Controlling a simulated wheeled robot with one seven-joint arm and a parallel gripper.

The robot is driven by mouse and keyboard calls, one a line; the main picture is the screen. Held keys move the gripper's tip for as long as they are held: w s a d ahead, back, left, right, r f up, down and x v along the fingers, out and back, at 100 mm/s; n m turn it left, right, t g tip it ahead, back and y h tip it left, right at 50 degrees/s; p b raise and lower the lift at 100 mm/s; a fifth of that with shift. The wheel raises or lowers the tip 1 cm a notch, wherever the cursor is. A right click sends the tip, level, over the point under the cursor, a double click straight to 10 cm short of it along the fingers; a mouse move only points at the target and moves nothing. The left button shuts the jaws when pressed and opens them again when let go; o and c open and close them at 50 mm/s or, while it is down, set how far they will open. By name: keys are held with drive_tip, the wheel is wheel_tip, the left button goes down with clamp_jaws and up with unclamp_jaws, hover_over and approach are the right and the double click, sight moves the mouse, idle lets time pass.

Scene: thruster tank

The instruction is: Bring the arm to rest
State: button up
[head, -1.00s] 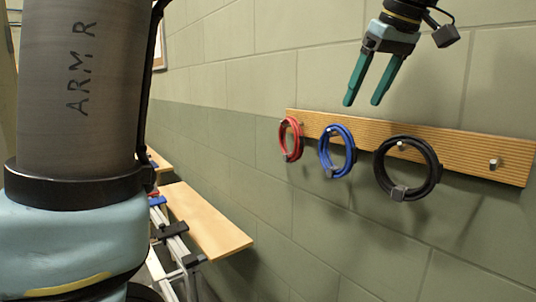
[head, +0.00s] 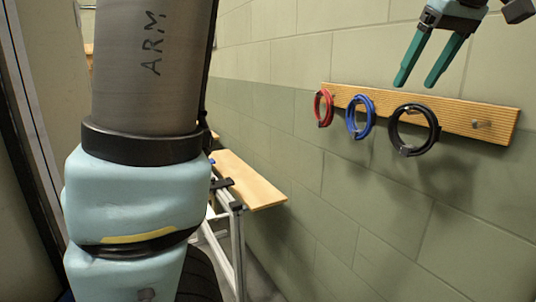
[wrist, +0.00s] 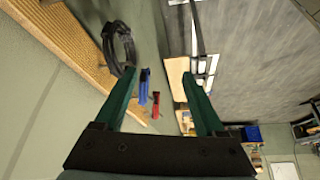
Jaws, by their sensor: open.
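My gripper (head: 417,84) is open, with two green fingers pointing down and nothing between them. In the head view it is at the upper right, above the black cable coil and in front of the wall. It also shows in the wrist view (wrist: 161,80), its fingers spread apart. A black coil (head: 414,151), a blue coil (head: 360,137) and a red coil (head: 323,123) hang on pegs of a wooden rail. My large arm link, marked "ARM", fills the left of the head view.
The wooden rail (head: 455,114) is fixed to a green block wall (head: 390,215). A bare peg (head: 480,124) is at its right end. A wooden board on a metal frame (head: 250,182) stands along the wall at middle left. A dark upright edge is at far left.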

drive_tip(key=w+a+f+m+g, duration=0.1)
drive_tip(key=w+a+f, duration=0.3)
drive_tip(key=a+f, duration=0.35)
drive_tip(key=w+a+f+m+g, duration=0.2)
drive_tip(key=w+a+f, duration=0.3)
drive_tip(key=f, duration=0.4)
drive_tip(key=s+a+f, duration=0.3)
drive_tip(key=a+f, duration=0.4)
drive_tip(key=a, duration=0.3)
drive_tip(key=s+a+f+h, duration=0.1)
drive_tip(key=s+a+f, duration=0.2)
drive_tip(key=a+f, duration=0.5)
drive_tip(key=shift+a+m+g, duration=0.4)
drive_tip(key=shift+a, duration=0.85)
